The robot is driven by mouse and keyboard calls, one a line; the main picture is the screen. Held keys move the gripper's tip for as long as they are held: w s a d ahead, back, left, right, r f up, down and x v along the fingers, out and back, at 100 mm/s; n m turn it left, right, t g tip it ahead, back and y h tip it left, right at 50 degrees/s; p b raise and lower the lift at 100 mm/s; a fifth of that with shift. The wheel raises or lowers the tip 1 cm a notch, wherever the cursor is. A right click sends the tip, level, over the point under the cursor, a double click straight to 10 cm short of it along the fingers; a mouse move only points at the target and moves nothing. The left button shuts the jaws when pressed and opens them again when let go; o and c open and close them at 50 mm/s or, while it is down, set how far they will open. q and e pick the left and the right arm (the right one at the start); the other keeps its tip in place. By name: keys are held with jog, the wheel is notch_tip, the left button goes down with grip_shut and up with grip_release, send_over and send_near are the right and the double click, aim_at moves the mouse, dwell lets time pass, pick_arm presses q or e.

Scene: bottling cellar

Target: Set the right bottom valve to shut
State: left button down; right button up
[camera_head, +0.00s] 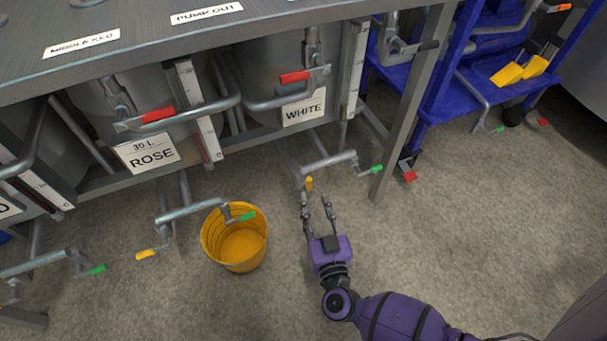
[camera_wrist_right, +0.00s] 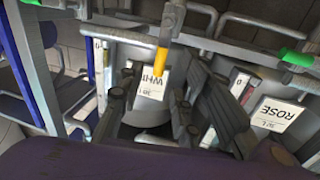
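The bottom pipe (camera_head: 327,163) under the tank labelled WHITE has a yellow lever (camera_head: 310,183) at its left end, pointing down, and a green lever (camera_head: 371,170) at its right end, pointing sideways. My right gripper (camera_head: 316,201) is open and empty, its fingertips just below the yellow lever in the head view. The right wrist view shows this yellow lever (camera_wrist_right: 161,60) ahead of the two parted fingers (camera_wrist_right: 154,92); I cannot tell if they touch it. The green lever (camera_wrist_right: 77,126) is at the left there. My left gripper is not in view.
A yellow bucket (camera_head: 210,243) stands on the floor under the ROSE tank's green lever (camera_head: 241,217). The ROSE pipe's yellow lever (camera_head: 146,254) is left of it. Red top levers (camera_head: 294,77) and a grey table leg (camera_head: 405,125) are near. Floor right of my arm is clear.

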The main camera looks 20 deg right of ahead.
aim_at(310, 186)
jog(key=shift+w+r+b, duration=0.25)
jog(key=shift+w+b, duration=0.05)
jog(key=shift+w, duration=0.15)
jog(key=w, duration=0.1)
jog(key=w+b, duration=0.1)
jog(key=w, duration=0.1)
jog(key=w+d+b, duration=0.1)
jog(key=w, duration=0.1)
jog(key=shift+f, duration=0.1)
jog(key=shift+w+b, duration=0.3)
jog(key=shift+w, duration=0.35)
grip_shut()
